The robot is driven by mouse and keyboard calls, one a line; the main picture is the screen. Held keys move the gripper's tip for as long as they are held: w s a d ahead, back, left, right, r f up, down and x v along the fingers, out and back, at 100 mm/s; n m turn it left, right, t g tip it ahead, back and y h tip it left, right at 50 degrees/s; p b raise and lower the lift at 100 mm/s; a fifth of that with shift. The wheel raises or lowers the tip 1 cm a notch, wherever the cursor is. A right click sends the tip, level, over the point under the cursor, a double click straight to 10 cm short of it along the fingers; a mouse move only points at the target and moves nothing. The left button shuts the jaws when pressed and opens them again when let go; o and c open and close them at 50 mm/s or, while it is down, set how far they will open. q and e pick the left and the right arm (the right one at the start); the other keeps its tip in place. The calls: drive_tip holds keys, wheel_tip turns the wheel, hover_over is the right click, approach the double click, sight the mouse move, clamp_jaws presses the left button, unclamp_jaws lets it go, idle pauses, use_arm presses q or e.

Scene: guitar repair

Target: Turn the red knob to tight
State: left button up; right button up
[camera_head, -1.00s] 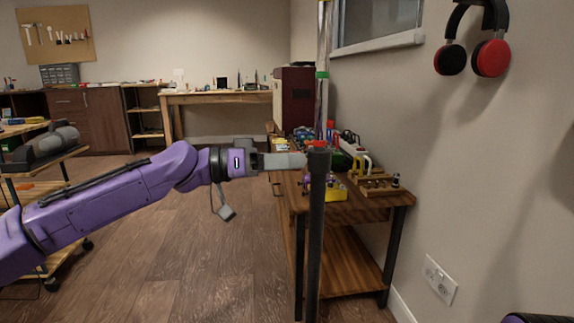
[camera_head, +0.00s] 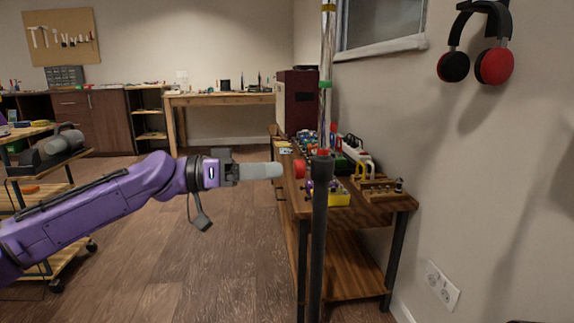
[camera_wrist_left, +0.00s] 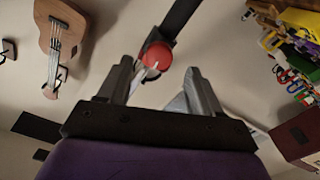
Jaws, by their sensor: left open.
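The red knob (camera_head: 300,169) sits on the left side of a dark upright pole (camera_head: 319,230) in the head view. My left gripper (camera_head: 280,171) points at the knob from the left, its tips just short of it. In the left wrist view the round red knob (camera_wrist_left: 157,56) shows beyond and between the two spread fingers (camera_wrist_left: 160,80), with a pale mark on its face. The left gripper is open and empty. My right gripper is not in view.
A wooden workbench (camera_head: 375,205) with small tools and a yellow holder (camera_head: 338,197) stands behind the pole. Headphones (camera_head: 476,45) hang on the right wall. A guitar (camera_wrist_left: 60,40) shows in the left wrist view. Floor left of the pole is open.

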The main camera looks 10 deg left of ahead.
use_arm(q)
drive_tip(key=p+v, duration=0.1)
drive_tip(key=v, duration=0.4)
drive_tip(key=shift+s+a, duration=0.15)
drive_tip(key=shift+a, duration=0.2)
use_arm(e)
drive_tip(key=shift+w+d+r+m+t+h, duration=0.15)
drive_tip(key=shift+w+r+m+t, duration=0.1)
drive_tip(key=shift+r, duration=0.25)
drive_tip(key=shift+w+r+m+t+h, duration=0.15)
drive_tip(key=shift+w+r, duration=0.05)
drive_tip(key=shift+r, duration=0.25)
